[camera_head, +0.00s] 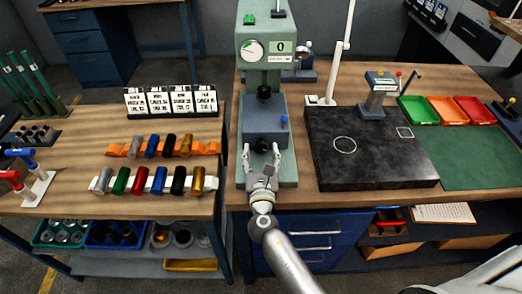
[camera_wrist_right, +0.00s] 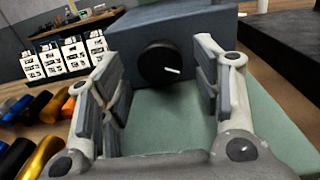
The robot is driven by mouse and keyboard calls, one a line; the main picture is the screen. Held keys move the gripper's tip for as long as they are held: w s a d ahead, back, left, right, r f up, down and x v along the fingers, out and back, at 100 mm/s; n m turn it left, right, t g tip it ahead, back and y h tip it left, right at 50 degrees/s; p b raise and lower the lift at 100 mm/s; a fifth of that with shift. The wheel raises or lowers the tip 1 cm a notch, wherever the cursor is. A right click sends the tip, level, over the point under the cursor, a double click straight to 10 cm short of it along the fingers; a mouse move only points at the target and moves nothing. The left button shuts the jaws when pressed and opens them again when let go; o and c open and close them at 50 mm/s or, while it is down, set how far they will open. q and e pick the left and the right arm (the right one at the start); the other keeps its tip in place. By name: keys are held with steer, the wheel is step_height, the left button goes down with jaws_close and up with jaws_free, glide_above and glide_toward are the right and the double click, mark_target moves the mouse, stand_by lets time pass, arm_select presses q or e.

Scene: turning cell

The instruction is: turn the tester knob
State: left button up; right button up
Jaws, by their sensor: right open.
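The tester (camera_head: 264,60) is a green stand with a round dial and a "0" display. A blue-grey box sits low on its front. The tester knob (camera_wrist_right: 160,64) is a round black knob on the box's front face; its white mark points right and slightly down. In the head view the knob (camera_head: 262,145) shows small, between the fingertips. My right gripper (camera_head: 261,152) is open in front of the box, with one finger on each side of the knob and visible gaps to it. My left gripper is not in view.
A black granite plate (camera_head: 370,165) lies right of the tester, with a white lamp arm behind it. On the left bench, coloured cylinders lie on an orange rack (camera_head: 208,148) and a white rack. Label cards (camera_head: 170,101) stand behind the racks.

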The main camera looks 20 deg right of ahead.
steer(key=shift+w+d, duration=0.15)
steer(key=shift+w, duration=0.2)
steer(key=shift+c, duration=0.4)
steer(key=c, duration=0.9)
steer(key=shift+f+m+b, duration=0.15)
steer(key=shift+m+b, duration=0.7)
steer(key=shift+m, duration=0.85)
steer(key=shift+r, duration=0.2)
